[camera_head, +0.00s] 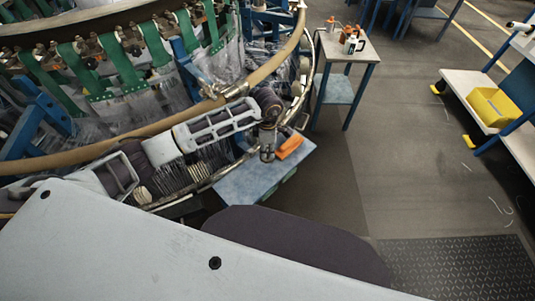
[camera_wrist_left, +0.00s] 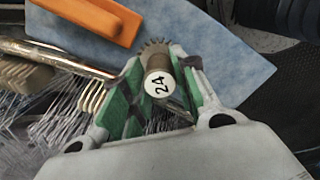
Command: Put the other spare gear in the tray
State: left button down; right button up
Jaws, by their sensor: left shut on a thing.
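My left gripper (camera_head: 267,153) hangs over the blue table (camera_head: 233,187) beside the loom's rim. In the left wrist view its green-padded fingers (camera_wrist_left: 155,95) are shut on a small spare gear (camera_wrist_left: 157,84). The gear has a metal toothed edge and a pale round face marked 24. In the head view the gear is too small to make out. An orange object (camera_head: 290,146) lies on the blue table just right of the gripper; it also shows in the left wrist view (camera_wrist_left: 95,17). I cannot tell if it is the tray. My right gripper is not in view.
The circular loom (camera_head: 150,130) with its curved rail fills the left. A small side table (camera_head: 345,48) with orange and white items stands at the back. A yellow bin (camera_head: 497,107) sits on a shelf (camera_head: 465,88) at the right. The floor between is clear.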

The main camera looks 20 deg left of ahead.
pick_arm(q)
notch_tip(320, 180, up, 4)
jog(key=shift+f, duration=0.25)
jog(key=shift+r, duration=0.4)
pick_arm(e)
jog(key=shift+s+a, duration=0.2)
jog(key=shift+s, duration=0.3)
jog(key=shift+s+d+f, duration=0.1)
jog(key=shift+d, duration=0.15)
